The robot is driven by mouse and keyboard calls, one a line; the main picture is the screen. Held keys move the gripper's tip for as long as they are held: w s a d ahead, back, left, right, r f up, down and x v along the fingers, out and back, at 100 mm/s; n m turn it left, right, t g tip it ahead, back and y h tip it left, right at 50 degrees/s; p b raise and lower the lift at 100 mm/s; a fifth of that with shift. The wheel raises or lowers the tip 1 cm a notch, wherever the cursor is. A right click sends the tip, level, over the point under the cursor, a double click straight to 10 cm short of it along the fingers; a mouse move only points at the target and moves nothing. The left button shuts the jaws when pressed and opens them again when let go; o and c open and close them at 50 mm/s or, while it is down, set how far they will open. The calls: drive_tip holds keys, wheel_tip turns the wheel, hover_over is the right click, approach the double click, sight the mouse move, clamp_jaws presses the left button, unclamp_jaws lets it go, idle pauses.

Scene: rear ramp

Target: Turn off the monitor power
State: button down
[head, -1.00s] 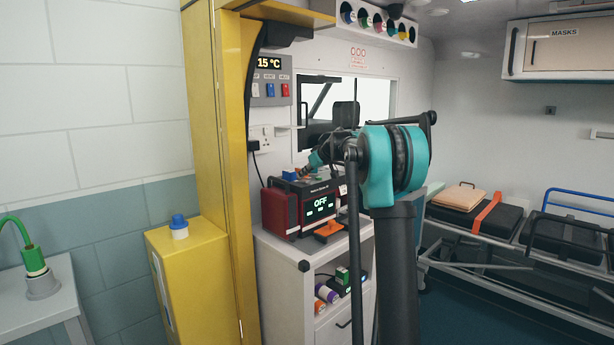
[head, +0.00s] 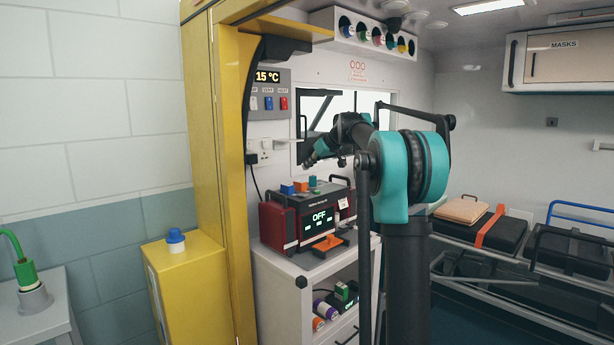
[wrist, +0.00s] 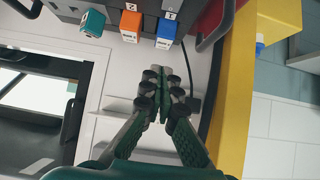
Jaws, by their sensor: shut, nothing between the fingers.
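The monitor (head: 288,228) is a dark red and black box with handles on the white cabinet. Its screen (head: 319,216) reads OFF. On its top stand a blue block switch (head: 287,189), an orange one (head: 301,187) and a green one (head: 312,182). In the wrist view the blue (wrist: 166,31), orange (wrist: 130,24) and teal-green (wrist: 92,22) switches show at the top edge, with numbers on the blue and orange ones. My gripper (wrist: 162,75) is shut and empty, apart from the switches. In the head view it (head: 309,163) hangs above the monitor, small and partly unclear.
An orange piece (head: 328,243) lies in front of the monitor. A wall panel (head: 268,92) reads 15 °C. A yellow pillar (head: 215,150) stands left, with a yellow box (head: 185,270) beside it. A window (head: 330,110) is behind my arm. A stretcher (head: 480,250) is at right.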

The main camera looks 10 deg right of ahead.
drive_tip(key=shift+s+d+r, duration=0.25)
drive_tip(key=shift+s+r, duration=0.15)
drive_tip(key=shift+r, duration=0.2)
drive_tip(key=shift+s+d+r, duration=0.2)
drive_tip(key=shift+s+r, duration=0.15)
drive_tip(key=shift+r, duration=0.2)
drive_tip(key=shift+f, duration=0.1)
drive_tip(key=s+d+f+m+g+h, duration=0.1)
drive_tip(key=s+f+m+g+h, duration=0.1)
drive_tip(key=s+f, duration=1.9)
drive_tip(key=s+d+f+m+g+h, duration=0.1)
drive_tip(key=s+f+m+h, duration=0.3)
drive_tip(key=s+f, duration=1.8)
drive_tip(key=s+m+g, duration=0.1)
drive_tip(key=s, duration=0.6)
drive_tip(key=shift+s+d, duration=0.2)
drive_tip(key=shift+d, duration=0.1)
